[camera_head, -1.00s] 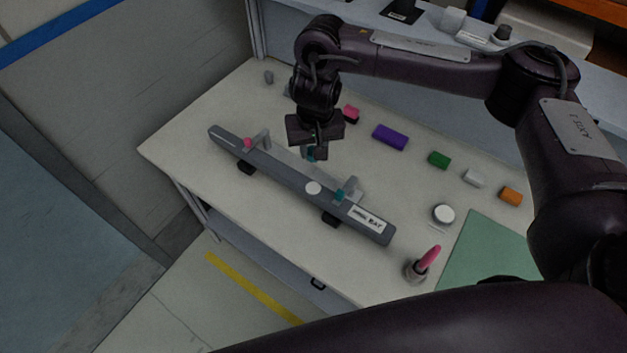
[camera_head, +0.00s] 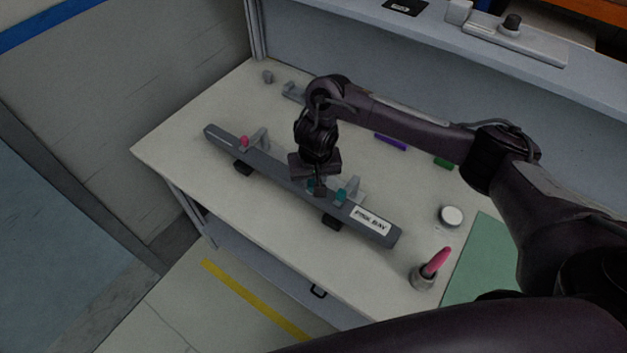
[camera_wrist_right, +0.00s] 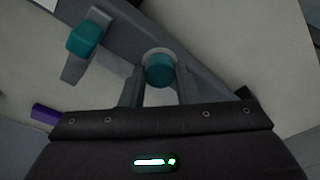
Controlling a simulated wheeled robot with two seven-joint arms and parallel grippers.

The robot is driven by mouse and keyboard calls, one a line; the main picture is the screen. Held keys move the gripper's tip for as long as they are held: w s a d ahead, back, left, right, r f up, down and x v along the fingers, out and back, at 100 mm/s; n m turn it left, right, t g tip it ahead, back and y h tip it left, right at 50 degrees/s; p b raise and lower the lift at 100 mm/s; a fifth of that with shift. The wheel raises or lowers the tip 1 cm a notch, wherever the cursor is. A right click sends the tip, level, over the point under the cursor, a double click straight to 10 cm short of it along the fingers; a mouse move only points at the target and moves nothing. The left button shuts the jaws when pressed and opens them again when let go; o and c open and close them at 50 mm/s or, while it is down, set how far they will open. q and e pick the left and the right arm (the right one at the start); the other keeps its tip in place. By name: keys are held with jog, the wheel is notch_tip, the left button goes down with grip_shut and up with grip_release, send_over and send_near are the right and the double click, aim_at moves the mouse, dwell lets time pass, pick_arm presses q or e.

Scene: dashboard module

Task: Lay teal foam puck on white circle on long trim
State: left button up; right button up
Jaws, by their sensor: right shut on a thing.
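In the right wrist view the puck sits between the two fingertips (camera_wrist_right: 160,80), over the white circle (camera_wrist_right: 158,51), whose pale rim shows past the puck. I cannot tell whether the puck touches it. The puck also shows partly in the head view (camera_head: 311,184). My left gripper is out of view.
A bracket with a teal piece (camera_head: 341,195) stands right of the gripper; one with a pink piece (camera_head: 244,141) stands left. A pink-topped holder (camera_head: 428,270), white round piece (camera_head: 451,216) and green mat (camera_head: 482,258) are at the right. Purple (camera_head: 391,141) and green (camera_head: 444,163) blocks lie behind.

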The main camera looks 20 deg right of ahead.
jog(key=shift+s, duration=0.1)
jog(key=o, duration=0.9)
jog(key=shift+f, duration=0.1)
jog(key=r+p, duration=0.1)
jog(key=r, duration=0.3)
jog(key=s+r+p, duration=0.1)
jog(key=r+p, duration=0.1)
jog(key=r, duration=0.2)
jog(key=r+p, duration=0.2)
jog(key=r, duration=0.2)
jog(key=shift+s+a+r, duration=0.1)
jog(key=shift+s, duration=0.25)
